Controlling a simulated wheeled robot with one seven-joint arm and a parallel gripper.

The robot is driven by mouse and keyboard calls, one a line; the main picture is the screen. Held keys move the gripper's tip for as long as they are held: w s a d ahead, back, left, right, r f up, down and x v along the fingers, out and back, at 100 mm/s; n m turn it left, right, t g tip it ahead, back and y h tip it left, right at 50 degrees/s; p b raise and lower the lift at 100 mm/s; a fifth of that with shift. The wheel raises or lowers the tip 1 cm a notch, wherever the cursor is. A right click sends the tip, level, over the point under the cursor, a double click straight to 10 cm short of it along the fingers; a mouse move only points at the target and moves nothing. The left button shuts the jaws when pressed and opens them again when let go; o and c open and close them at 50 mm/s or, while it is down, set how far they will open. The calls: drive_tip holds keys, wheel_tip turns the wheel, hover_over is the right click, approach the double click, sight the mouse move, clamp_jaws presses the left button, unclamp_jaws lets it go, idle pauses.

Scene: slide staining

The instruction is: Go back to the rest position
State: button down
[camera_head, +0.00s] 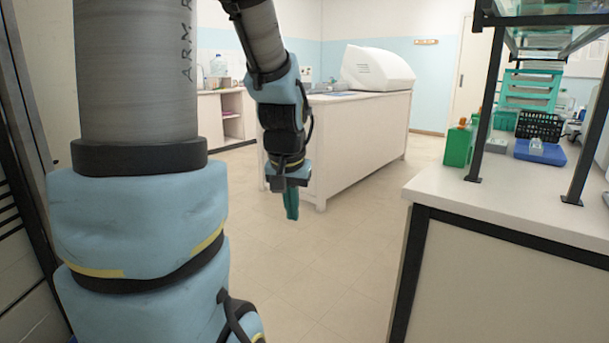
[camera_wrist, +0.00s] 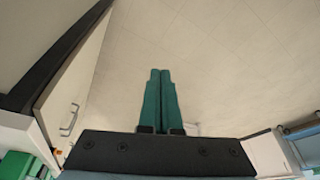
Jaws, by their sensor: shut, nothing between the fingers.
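My gripper (camera_head: 291,204) hangs pointing down over the open floor in the head view, with its teal fingers close together. In the wrist view my gripper (camera_wrist: 160,75) shows its two teal fingers side by side and touching, with nothing between them. Below the fingers there is only pale tiled floor (camera_wrist: 215,60). My arm, in light blue covers, fills the left of the head view.
A white-topped bench (camera_head: 510,200) with a dark frame stands at the right. A white island cabinet (camera_head: 350,140) with a white machine (camera_head: 376,68) stands behind my gripper. Floor between them is clear.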

drive_tip(key=s+a+f+n+g, duration=0.2)
drive_tip(key=s+a+f, duration=0.3)
drive_tip(key=s, duration=0.4)
wheel_tip(320, 180, up, 13)
drive_tip(key=w+p, duration=0.1)
drive_tip(key=p, duration=1.2)
drive_tip(key=shift+d+m, duration=0.3)
drive_tip(key=shift+d, duration=0.15)
